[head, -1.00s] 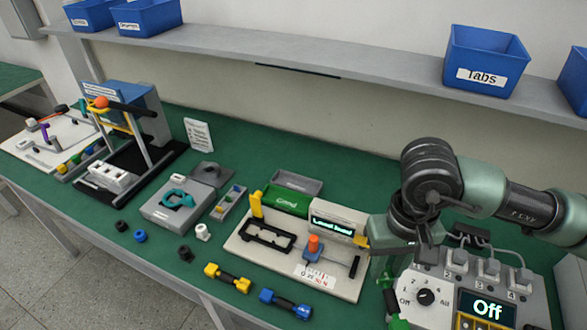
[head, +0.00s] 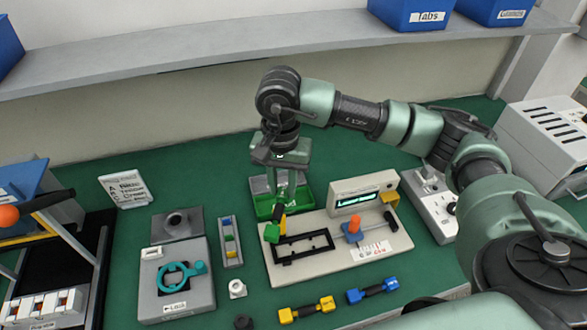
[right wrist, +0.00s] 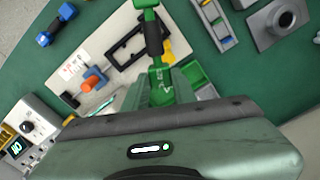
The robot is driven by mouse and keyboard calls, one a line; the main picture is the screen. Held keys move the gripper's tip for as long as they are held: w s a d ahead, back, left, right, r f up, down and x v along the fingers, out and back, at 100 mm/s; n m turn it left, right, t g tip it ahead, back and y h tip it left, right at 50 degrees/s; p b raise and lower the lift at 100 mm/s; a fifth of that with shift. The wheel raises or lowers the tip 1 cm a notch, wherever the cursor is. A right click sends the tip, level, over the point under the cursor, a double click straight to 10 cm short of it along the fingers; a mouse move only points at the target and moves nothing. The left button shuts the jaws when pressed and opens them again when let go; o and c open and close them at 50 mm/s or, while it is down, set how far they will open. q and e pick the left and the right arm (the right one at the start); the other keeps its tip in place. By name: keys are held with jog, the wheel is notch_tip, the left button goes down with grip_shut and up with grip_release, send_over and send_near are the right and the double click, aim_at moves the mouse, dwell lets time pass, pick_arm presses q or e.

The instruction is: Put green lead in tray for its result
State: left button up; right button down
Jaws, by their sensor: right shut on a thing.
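The green lead (head: 271,232), with green ends and a black middle, is held by my right gripper (head: 282,190). In the right wrist view the lead (right wrist: 152,34) reaches out from between the fingers of the gripper (right wrist: 163,85). In the head view it hangs tilted over the near edge of the green tray (head: 264,208), beside the tester's black frame. A grey tray (head: 259,184) is behind the green one. The gripper partly hides both trays. The beige tester (head: 352,262) has a lit display (head: 355,201) too small to read surely. My left gripper is out of view.
Yellow (head: 306,310) and blue (head: 372,291) leads lie in front of the tester. A grey fixture with a teal ring (head: 180,281) and a narrow parts tray (head: 231,254) stand left. A white box (head: 434,212) stands right. Green bench is clear behind the trays.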

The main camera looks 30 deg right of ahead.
jog(key=shift+w+d+f+m+b, duration=0.7)
jog(key=shift+w+d+f+m, duration=0.8)
jog(key=shift+f+m, duration=0.65)
jog(key=shift+w+d+f+m+b, duration=0.75)
jog(key=shift+w+d+f+m, duration=0.45)
jog(key=shift+d+f+m, duration=0.8)
jog(key=shift+w+d+f+m+b, duration=0.7)
jog(key=shift+w+d+f+m, duration=0.7)
jog(key=shift+f+m, duration=0.95)
jog(key=shift+f+b, duration=0.35)
jog(key=shift+f, duration=0.15)
jog(key=shift+f+b, duration=1.25)
jog(key=shift+f, duration=0.15)
